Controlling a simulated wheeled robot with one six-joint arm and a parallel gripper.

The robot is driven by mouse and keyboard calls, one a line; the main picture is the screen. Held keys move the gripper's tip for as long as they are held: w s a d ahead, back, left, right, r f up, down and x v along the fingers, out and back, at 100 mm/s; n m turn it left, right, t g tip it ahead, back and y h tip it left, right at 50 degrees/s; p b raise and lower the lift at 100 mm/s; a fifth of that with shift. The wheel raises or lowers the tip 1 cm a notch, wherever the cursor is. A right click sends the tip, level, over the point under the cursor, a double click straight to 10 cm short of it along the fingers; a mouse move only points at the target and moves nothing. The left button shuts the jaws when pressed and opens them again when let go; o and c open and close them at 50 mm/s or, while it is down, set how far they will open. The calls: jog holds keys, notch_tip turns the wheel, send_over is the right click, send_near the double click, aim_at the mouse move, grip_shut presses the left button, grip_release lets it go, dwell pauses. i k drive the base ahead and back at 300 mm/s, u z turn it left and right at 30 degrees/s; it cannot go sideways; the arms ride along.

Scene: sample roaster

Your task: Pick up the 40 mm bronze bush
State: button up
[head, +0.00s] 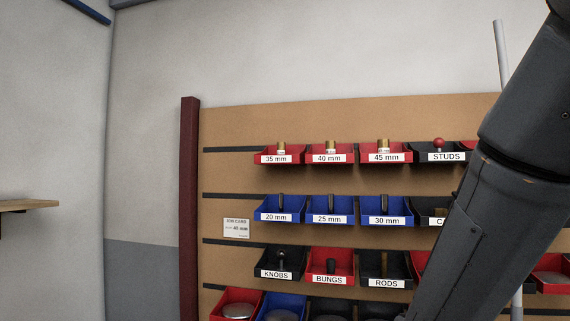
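The 40 mm bronze bush (331,147) stands in a red bin (330,159) labelled "40 mm", in the top row of a bin board in the head view. Only its upper part shows above the bin's front; it looks brass-coloured with a pale band below. Similar bushes stand in the red "35 mm" bin (276,158) to its left and the red "45 mm" bin (385,158) to its right. My arm crosses the right side of the view, but my gripper is out of view.
Below are blue bins (277,216), labelled 20, 25 and 30 mm, then knobs, bungs and rods. A card (236,228) hangs on the board at left. A dark red post (189,205) edges the board. A wooden shelf (28,205) juts in at far left. My arm hides some right-hand bins.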

aim_at(330, 144)
jog(key=k, duration=1.2)
jog(key=u, duration=0.85)
jog(key=i, duration=1.55)
jog(key=z, duration=0.85)
